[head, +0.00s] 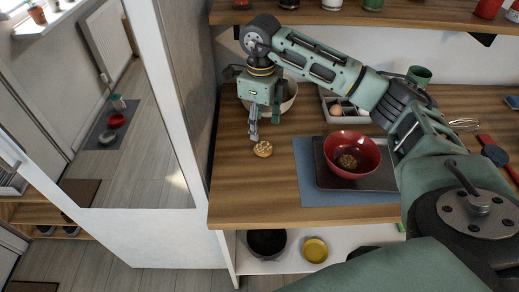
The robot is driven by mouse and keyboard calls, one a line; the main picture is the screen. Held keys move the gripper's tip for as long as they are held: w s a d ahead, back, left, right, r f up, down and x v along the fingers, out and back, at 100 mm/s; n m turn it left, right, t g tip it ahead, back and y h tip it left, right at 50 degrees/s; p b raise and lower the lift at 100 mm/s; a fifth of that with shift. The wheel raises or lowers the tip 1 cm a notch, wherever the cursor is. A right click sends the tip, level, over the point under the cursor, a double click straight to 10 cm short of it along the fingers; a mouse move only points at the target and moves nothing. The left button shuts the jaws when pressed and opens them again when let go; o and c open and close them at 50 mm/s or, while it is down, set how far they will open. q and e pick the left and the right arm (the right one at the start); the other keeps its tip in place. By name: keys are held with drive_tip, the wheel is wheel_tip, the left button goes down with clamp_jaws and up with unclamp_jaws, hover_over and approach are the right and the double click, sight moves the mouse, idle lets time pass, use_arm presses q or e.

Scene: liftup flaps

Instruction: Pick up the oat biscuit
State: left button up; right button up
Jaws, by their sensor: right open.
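A round golden biscuit with pale flecks, which looks like the oat biscuit (263,149), lies on the wooden counter near its left end. My right gripper (264,126) points down just above and behind it, with its fingers apart and nothing between them. The gripper looks close to the biscuit, but I cannot tell the exact gap. A darker brown round piece (347,161) lies inside a red bowl (370,146) to the right. My left gripper is out of view.
The red bowl stands on a dark tray (326,178) over a blue mat (310,192). A pale bowl (289,95) is behind my gripper. A light box (334,118) holds a brown round item. A white wall panel (180,90) borders the counter's left; the counter front-left is clear.

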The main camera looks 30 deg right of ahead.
sight(263, 148)
drive_tip(key=shift+f, duration=0.4)
drive_tip(key=f+p, duration=0.1)
drive_tip(key=f, duration=0.2)
drive_tip(key=s+f+p, duration=0.1)
drive_tip(key=f, duration=0.2)
drive_tip(key=shift+s, duration=0.15)
drive_tip(key=shift+f, duration=0.45)
drive_tip(key=c, duration=0.8)
drive_tip(key=shift+c, duration=0.2)
drive_tip(key=shift+r, duration=0.15)
